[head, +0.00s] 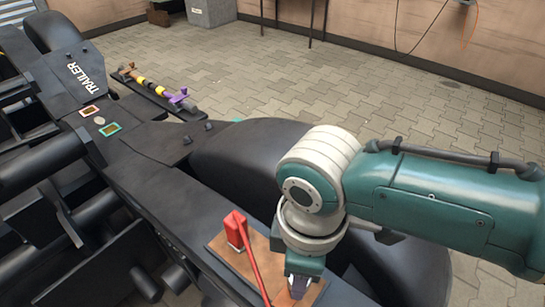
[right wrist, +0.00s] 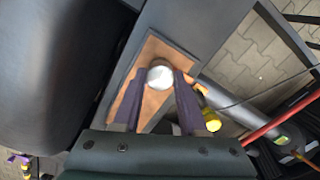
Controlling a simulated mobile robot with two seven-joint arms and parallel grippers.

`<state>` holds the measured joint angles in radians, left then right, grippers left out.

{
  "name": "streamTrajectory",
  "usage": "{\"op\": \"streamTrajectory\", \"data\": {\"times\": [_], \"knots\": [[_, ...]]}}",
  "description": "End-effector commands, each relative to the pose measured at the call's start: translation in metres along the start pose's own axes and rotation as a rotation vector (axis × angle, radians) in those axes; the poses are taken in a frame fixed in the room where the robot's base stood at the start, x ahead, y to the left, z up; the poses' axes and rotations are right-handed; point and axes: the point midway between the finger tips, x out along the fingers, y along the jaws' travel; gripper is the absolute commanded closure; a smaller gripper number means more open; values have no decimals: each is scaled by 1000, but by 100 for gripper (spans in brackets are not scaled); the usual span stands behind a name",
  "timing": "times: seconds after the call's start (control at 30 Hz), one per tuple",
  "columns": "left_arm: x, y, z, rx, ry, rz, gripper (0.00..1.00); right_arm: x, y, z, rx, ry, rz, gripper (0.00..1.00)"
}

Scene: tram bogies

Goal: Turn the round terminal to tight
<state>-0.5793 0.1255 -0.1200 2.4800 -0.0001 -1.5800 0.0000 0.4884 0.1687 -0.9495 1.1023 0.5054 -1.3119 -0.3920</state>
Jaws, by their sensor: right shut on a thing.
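The round terminal (right wrist: 160,75) is a silvery, round-topped piece on a copper-brown plate (right wrist: 152,48) in the right wrist view. My right gripper (right wrist: 164,79) has its two purple fingers on either side of the terminal and is shut on it. In the head view my right gripper (head: 298,284) points down at the brown plate (head: 222,253), and my wrist and fingers hide the terminal there. I cannot tell from its round top how tight it is. My left gripper is in neither view.
A red block (head: 235,229) with a red bar (head: 256,262) stands on the plate, left of my right gripper. The dark bogie frame (head: 150,180) marked TRAILER fills the left. A long tool with a purple end (head: 178,97) lies behind. Paved floor (head: 240,75) is clear.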

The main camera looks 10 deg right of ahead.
Motion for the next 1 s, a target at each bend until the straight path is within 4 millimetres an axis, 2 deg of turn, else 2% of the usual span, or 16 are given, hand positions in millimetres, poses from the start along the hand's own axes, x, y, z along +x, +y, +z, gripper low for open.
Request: {"op": "streamTrajectory", "data": {"times": [0.3,0.7,0.73,0.97,1.0], "knots": [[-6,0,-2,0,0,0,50,-1,0,-1,72,2,-1,100],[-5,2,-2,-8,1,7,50,-1,0,-1,78,3,-1,100],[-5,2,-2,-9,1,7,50,-1,0,-1,77,3,-1,55],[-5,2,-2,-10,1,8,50,0,0,-1,76,2,0,29],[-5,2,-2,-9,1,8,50,0,0,-1,76,2,0,29]]}}
